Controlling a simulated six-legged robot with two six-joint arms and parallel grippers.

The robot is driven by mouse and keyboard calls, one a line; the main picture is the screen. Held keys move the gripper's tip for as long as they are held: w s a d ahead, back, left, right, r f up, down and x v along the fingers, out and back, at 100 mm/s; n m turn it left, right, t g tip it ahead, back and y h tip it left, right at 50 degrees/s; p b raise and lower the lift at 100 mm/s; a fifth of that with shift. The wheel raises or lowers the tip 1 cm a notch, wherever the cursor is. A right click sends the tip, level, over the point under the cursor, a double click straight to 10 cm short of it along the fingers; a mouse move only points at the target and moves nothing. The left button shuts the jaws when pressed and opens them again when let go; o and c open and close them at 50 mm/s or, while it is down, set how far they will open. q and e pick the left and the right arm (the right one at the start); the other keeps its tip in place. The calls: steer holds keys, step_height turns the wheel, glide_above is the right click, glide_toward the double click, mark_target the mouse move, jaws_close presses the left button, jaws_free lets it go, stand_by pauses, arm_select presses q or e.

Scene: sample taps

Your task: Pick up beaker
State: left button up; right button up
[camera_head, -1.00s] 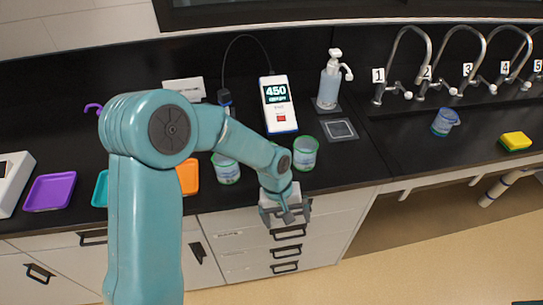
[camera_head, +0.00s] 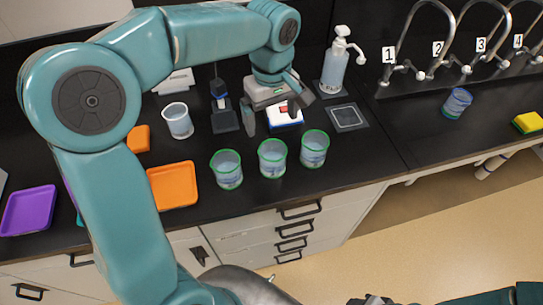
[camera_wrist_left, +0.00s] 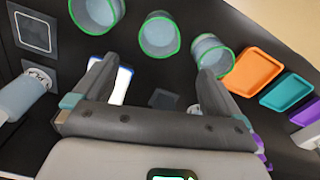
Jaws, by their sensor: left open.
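Three clear beakers with green rims stand in a row on the black counter: the left one (camera_head: 227,170), the middle one (camera_head: 272,159) and the right one (camera_head: 314,150). A pale-rimmed beaker (camera_head: 178,121) stands behind and to their left. A bluish beaker (camera_head: 457,103) stands by the taps. My left gripper (camera_head: 271,120) is open and empty behind the middle beaker, above the white meter (camera_head: 285,122), which it partly hides. In the left wrist view the middle beaker (camera_wrist_left: 159,36) lies beyond the open fingers (camera_wrist_left: 153,80), not between them. My right gripper (camera_head: 372,299) shows only partly at the bottom edge.
A soap bottle (camera_head: 332,72) and a square pad (camera_head: 348,117) stand right of the meter. Numbered taps (camera_head: 440,65) and a yellow sponge (camera_head: 527,122) are farther right. Orange (camera_head: 173,186) and purple (camera_head: 28,210) trays lie left. The counter's front edge is close before the beakers.

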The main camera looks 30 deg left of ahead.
mark_target(276, 148)
arm_select(q)
steer(key=f, duration=0.7)
steer(key=d+f, duration=0.1)
steer(key=f, duration=0.2)
steer(key=shift+w+f, duration=0.1)
steer(key=shift+f, duration=0.2)
steer(key=shift+w+f, duration=0.1)
steer(key=shift+f, duration=0.1)
steer(key=shift+f+p, duration=0.35)
steer(key=shift+f, duration=0.05)
steer(key=f, duration=0.2)
steer(key=f+p, duration=0.1)
steer(key=shift+s+a+f, duration=0.25)
steer(key=shift+f, duration=0.15)
steer(key=shift+w+d+f, duration=0.1)
steer(key=shift+w+f, duration=0.05)
steer(key=shift+f, duration=0.25)
steer(key=shift+s+r, duration=0.1)
steer(key=shift+s, duration=0.1)
steer(key=shift+c, duration=0.9)
steer(key=c, duration=0.5)
steer(key=shift+w, duration=0.15)
steer(key=c, duration=0.4)
arm_select(e)
steer(key=shift+w+d+r, duration=0.25)
steer(key=shift+w+r, duration=0.05)
steer(key=shift+r, duration=0.3)
